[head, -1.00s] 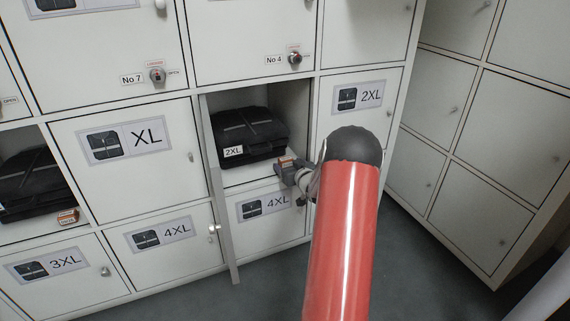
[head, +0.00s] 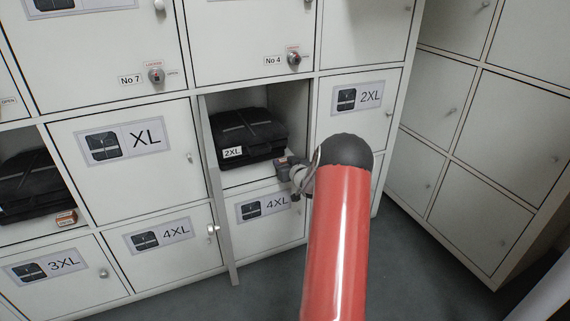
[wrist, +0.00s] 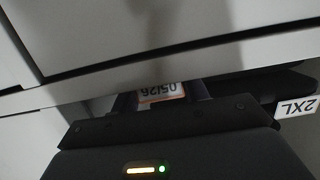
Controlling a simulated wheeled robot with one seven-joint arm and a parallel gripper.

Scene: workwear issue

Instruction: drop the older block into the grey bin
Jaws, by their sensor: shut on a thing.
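My gripper (head: 283,165) is at the front right of an open locker compartment, beside the black 2XL case. It is shut on a small block (wrist: 161,92) whose white label with an orange edge reads 05/26, upside down in the wrist view. The two fingers stand on either side of this block. Another small block (head: 66,218), orange with a pale label, sits at the front of the open compartment at far left. Its print is too small to read. No grey bin shows in either view.
The black 2XL case (head: 248,137) fills much of the middle open compartment, whose door (head: 222,195) hangs open at its left edge. Another black case (head: 30,182) lies in the far-left compartment. Closed lockers surround them. Grey floor (head: 400,265) is clear at lower right.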

